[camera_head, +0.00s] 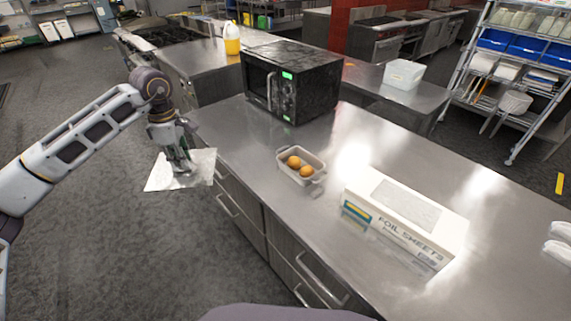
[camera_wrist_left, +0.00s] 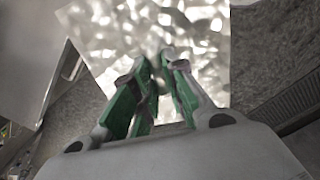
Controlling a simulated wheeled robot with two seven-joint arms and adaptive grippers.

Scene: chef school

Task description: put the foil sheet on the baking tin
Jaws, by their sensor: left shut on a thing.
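The foil sheet (camera_head: 160,176) is a crinkled silver square at the left, beside the counter's left edge and over the floor. My left gripper (camera_head: 184,172) is shut on it, pointing down. In the left wrist view the green fingers (camera_wrist_left: 158,62) pinch the foil sheet (camera_wrist_left: 110,40), which spreads out beyond them. The baking tin (camera_head: 309,179) is a small light rectangular tin on the counter, to the right of my left gripper. It holds two round orange-brown items (camera_head: 300,165). My right gripper is not in view.
The steel counter (camera_head: 240,155) has drawers along its front. A black microwave (camera_head: 315,80) stands behind the baking tin. A foil sheets box (camera_head: 405,220) lies to the tin's right. Bare counter lies between the tin and the counter's left edge.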

